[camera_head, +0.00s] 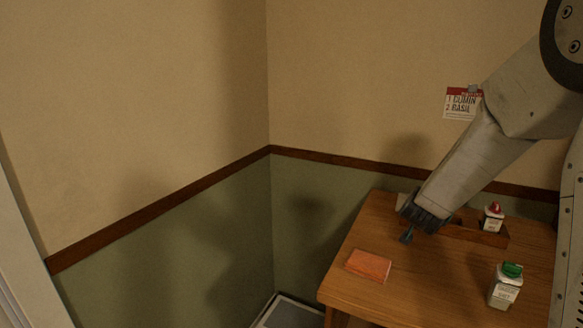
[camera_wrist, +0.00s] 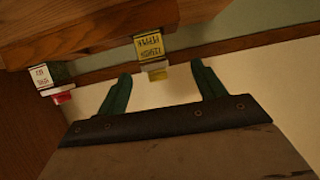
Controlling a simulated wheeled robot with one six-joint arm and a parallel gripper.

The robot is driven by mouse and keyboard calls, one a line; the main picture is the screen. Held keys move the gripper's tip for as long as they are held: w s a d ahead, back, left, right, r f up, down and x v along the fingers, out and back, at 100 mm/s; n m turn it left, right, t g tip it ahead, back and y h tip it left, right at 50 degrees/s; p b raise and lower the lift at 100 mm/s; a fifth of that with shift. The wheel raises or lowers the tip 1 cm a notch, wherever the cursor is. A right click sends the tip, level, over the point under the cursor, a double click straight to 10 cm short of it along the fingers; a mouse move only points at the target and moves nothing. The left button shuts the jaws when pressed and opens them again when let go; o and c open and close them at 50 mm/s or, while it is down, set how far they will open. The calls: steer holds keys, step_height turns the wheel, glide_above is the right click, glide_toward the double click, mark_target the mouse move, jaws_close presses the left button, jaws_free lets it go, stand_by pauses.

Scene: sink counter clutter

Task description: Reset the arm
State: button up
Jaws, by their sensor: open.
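My gripper (camera_head: 407,232) hangs over the wooden table, pointing down and to the left, near the left end of a wooden rack (camera_head: 463,232). In the wrist view my gripper (camera_wrist: 163,82) shows two dark green fingers spread apart with nothing between them. A yellow-labelled jar (camera_wrist: 150,46) appears beyond the fingers there, apart from them.
A red-capped jar (camera_head: 492,217) stands in the rack's right end. A green-capped jar (camera_head: 505,287) stands at the table's front right. An orange block (camera_head: 368,265) lies at the left. A note (camera_head: 461,103) listing cumin and basil hangs on the wall.

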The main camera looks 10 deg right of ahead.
steer(key=s+a+r+n+g+y, duration=0.2)
steer(key=s+a+r+y, duration=0.15)
steer(key=s+a, duration=0.35)
steer(key=s+a+r+n+g+y, duration=0.1)
steer(key=s+a+r+n+y, duration=0.2)
steer(key=s+a, duration=0.4)
steer(key=s+a+g, duration=0.1)
steer(key=s+g, duration=0.2)
steer(key=s, duration=0.9)
steer(key=s+a+r+n+g, duration=0.1)
steer(key=s+g, duration=0.3)
steer(key=s, duration=0.9)
steer(key=shift+a, duration=0.35)
